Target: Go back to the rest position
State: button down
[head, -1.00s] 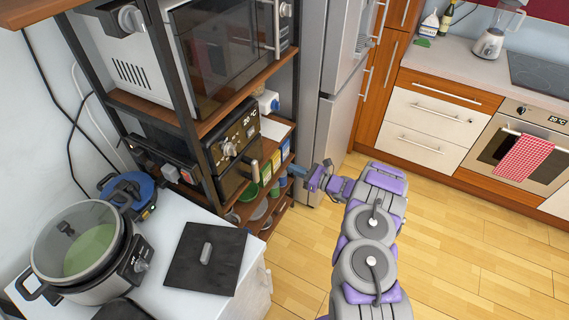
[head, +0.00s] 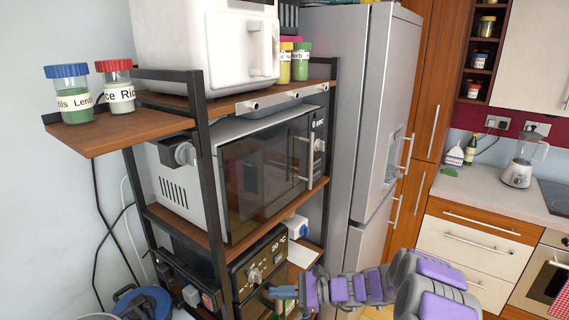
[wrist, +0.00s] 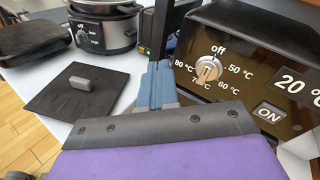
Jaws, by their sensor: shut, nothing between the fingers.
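My gripper (head: 284,292) reaches in from the lower right in the head view, in front of the lower part of the shelf unit. It is beside a black appliance (head: 262,270) with a dial and a 20 °C display. In the wrist view my gripper (wrist: 158,72) has its blue-grey fingers together with nothing between them. The appliance front (wrist: 250,75) shows close on the right there, its dial just right of the fingers. I cannot tell whether the fingers touch it.
A microwave (head: 265,165) stands on the middle shelf, with jars (head: 115,88) above. The fridge (head: 350,110) is right of the shelf. A white table with a black lid (wrist: 80,88) and a cooker (wrist: 105,30) lies left in the wrist view.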

jog(key=s+a+r+n+g+h, duration=0.1)
jog(key=s+r+n+g+h, duration=0.3)
jog(key=s, duration=0.7)
jog(key=s+a+r+n+g+h, duration=0.1)
jog(key=s+r+n+h, duration=0.3)
jog(key=s, duration=0.7)
jog(key=s+d+r+n+t+h, duration=0.2)
jog(key=s+d+n+h, duration=0.5)
jog(key=s+d, duration=1)
jog(key=shift+s+h, duration=0.8)
jog(key=shift+s, duration=0.15)
